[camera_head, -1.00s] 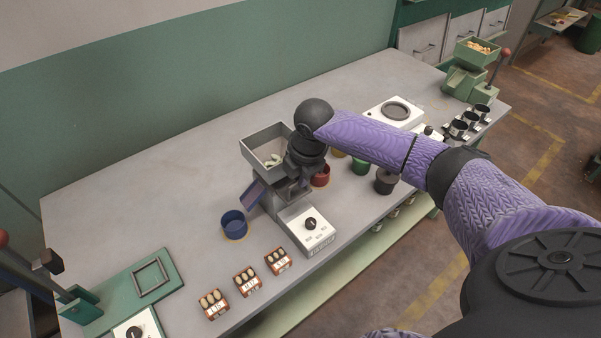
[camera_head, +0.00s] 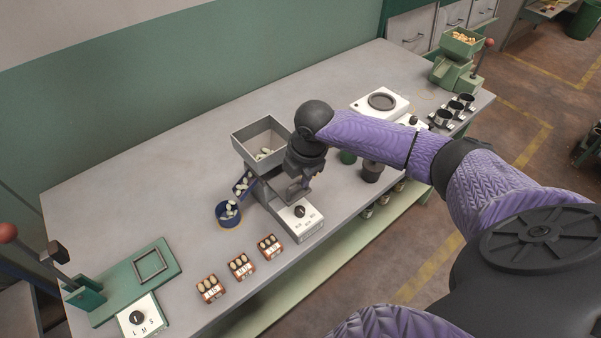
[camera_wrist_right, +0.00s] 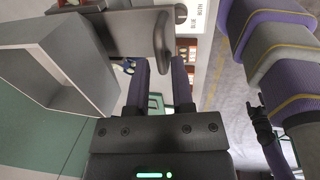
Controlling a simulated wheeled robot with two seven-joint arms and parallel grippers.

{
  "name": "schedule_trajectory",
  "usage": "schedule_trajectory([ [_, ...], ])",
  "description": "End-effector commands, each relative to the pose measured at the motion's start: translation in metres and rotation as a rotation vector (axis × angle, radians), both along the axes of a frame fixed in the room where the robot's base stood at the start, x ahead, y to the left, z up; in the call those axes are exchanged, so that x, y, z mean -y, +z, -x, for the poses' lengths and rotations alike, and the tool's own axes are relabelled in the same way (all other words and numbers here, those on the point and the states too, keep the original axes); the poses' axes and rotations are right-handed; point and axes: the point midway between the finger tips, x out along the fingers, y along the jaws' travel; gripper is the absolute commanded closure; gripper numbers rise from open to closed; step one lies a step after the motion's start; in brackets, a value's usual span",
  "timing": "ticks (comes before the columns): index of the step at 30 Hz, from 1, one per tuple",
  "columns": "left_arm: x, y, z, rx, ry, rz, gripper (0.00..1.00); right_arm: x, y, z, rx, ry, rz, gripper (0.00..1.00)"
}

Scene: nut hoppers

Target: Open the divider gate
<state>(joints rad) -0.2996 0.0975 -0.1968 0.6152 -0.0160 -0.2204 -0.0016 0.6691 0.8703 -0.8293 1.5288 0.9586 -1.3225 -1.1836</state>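The grey hopper (camera_head: 247,155) stands mid-table above a grey and white machine base (camera_head: 300,216). Pale nuts lie in its bottom, on the blue chute (camera_head: 243,183) and in the blue cup (camera_head: 228,214) below it. My right gripper (camera_head: 300,187) is beside the hopper's right side, pointing down. In the right wrist view its two fingers (camera_wrist_right: 163,85) are apart with nothing visible between them. A grey rounded machine part (camera_wrist_right: 140,35) lies just beyond them. The divider gate cannot be made out. A dark hand, apparently my left gripper (camera_wrist_right: 262,122), shows small at the right.
Small labelled nut trays (camera_head: 241,266) lie along the front edge. A green fixture (camera_head: 150,265) is at the left, a dark cup (camera_head: 372,171) and white scale (camera_head: 380,102) at the right, and a green hopper machine (camera_head: 459,62) at the far end. The table's back left is clear.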

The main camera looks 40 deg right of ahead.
Motion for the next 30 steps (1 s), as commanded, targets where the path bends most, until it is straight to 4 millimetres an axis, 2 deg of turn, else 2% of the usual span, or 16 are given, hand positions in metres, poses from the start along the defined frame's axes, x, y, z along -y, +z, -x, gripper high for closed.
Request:
schedule_trajectory([
  [1,0.001,0.008,-0.001,0.002,0.001,0.001,0.0,0.001,0.016,0.002,0.004,0.002,0.002,0.71],
  [6,0.004,0.02,-0.002,0.005,0.003,0.006,0.0,0.002,0.059,0.01,0.004,0.001,0.004,0.71],
  [9,0.006,0.024,-0.002,0.005,0.003,0.011,0.0,0.002,0.076,0.014,0.004,0.0,0.003,0.71],
  [12,0.008,0.025,-0.002,0.005,0.004,0.013,0.0,0.002,0.084,0.016,0.002,0.001,0.002,0.71],
  [26,0.004,0.024,-0.002,0.005,0.003,0.006,0.0,0.0,0.083,0.017,0.0,0.0,0.0,0.71],
  [28,0.002,0.024,-0.002,0.005,0.001,0.002,0.0,-0.015,0.073,0.023,-0.003,-0.006,-0.016,0.71],
  [29,0.001,0.024,-0.002,0.005,0.0,0.001,0.0,-0.026,0.065,0.028,-0.006,-0.016,-0.03,0.71],
  [30,0.0,0.024,-0.002,0.005,0.0,-0.001,0.0,-0.046,0.052,0.037,-0.005,-0.04,-0.059,0.71],
])
